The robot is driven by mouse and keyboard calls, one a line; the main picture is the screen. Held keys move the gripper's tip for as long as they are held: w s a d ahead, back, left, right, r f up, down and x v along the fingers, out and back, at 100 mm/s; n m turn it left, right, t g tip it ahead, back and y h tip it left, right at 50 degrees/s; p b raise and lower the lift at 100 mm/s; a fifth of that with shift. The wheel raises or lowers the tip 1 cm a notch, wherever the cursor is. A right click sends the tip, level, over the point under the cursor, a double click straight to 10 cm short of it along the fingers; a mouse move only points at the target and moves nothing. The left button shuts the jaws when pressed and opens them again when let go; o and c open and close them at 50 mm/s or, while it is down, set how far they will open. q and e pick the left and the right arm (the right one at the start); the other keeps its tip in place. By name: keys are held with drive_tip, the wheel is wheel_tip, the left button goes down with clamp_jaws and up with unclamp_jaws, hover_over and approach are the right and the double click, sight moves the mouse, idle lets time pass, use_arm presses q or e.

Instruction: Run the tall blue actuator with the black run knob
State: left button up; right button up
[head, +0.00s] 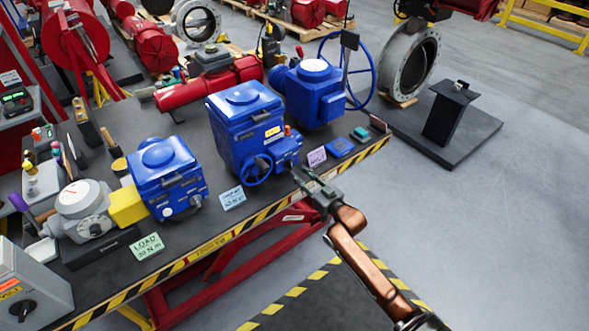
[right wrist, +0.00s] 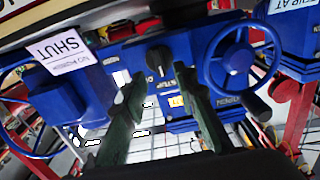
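The tall blue actuator (head: 240,112) stands on the workbench, with a small blue handwheel (head: 257,171) on its front. My right gripper (head: 301,178) is just right of its lower front, above the bench edge. In the right wrist view, the black knob (right wrist: 159,58) sits on a blue panel of the actuator, beyond and between the tips of my right gripper (right wrist: 159,76). The fingers are apart with nothing between them, and I see no contact with the knob. In the head view I cannot make out the knob. My left gripper is not in view.
A smaller blue actuator (head: 167,177) stands to the left and another blue actuator with a large handwheel (head: 316,92) behind to the right. A pink card (head: 317,156) and blue card (head: 232,198) lie near the striped edge.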

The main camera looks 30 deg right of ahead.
sight(292, 166)
drive_tip(key=shift+w+a+f, duration=0.1)
drive_tip(key=shift+w+a, duration=0.05)
drive_tip(key=shift+w, duration=2.05)
drive_tip(key=shift+c, duration=0.3)
clamp_jaws()
